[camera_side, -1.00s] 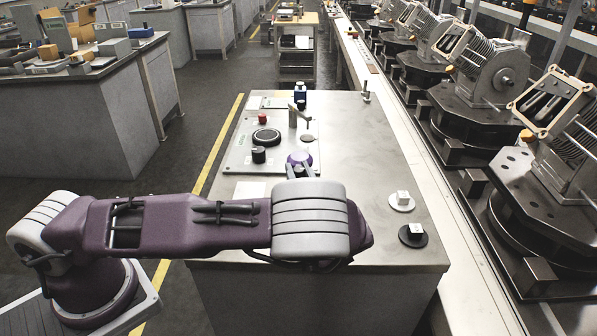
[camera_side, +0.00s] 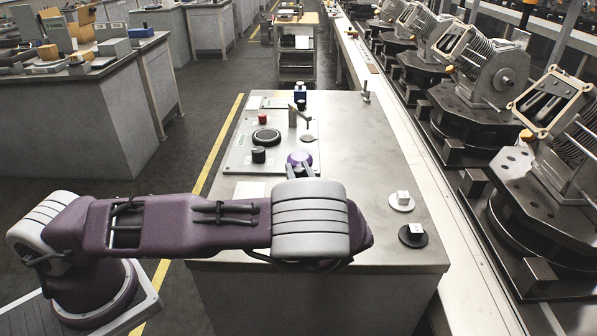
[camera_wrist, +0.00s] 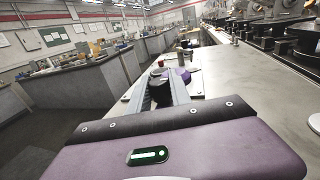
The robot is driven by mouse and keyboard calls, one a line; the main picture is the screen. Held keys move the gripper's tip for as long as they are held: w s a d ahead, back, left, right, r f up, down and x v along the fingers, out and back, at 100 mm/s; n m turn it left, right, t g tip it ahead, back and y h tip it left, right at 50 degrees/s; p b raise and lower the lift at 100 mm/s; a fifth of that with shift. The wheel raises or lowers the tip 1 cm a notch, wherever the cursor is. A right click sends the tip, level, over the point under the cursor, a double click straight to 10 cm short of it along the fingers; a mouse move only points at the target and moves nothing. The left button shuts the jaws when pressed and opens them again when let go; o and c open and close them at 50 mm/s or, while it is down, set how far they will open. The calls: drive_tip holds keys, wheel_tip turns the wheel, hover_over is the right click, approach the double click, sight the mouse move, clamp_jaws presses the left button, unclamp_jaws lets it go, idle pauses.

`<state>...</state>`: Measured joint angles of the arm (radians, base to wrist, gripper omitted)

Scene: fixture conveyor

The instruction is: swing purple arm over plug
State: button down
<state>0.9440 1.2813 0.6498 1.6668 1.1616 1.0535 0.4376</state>
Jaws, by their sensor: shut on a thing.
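The purple arm (camera_side: 299,158) shows as a small rounded purple part on the panel. It also shows in the wrist view (camera_wrist: 184,75), partly behind the fingers. My gripper (camera_side: 302,170) is low at the panel's near right corner, its dark fingertips at the purple part. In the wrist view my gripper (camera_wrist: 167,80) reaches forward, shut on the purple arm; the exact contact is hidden. I cannot make out for sure which part is the plug.
The panel (camera_side: 236,160) also carries a black knob (camera_side: 258,155), a black ring dial (camera_side: 266,136), a red button (camera_side: 262,118) and an upright metal lever (camera_side: 293,116). The bench middle (camera_side: 350,140) is clear.

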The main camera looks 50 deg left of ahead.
drive_tip(key=shift+g, duration=0.3)
drive_tip(key=n+g, duration=0.1)
drive_tip(key=n+g+y, duration=0.1)
drive_tip(key=s+n+g, duration=0.1)
drive_tip(key=shift+a+y, duration=0.35)
drive_tip(key=shift+y, duration=0.05)
drive_tip(key=shift+s+a+n+g+h, duration=0.15)
drive_tip(key=shift+s+n+g, duration=0.4)
drive_tip(key=shift+n+g, duration=1.2)
drive_tip(key=shift+s+n+g+h, duration=0.2)
drive_tip(key=shift+s+n+g, duration=0.5)
drive_tip(key=shift+g, duration=1.9)
drive_tip(key=shift+s+a+n+g+h, duration=0.15)
drive_tip(key=shift+s+n+g, duration=0.2)
drive_tip(key=shift+n+g, duration=1.5)
drive_tip(key=shift+d+g, duration=0.1)
drive_tip(key=shift+g, duration=0.3)
drive_tip(key=c, duration=1.2)
unclamp_jaws()
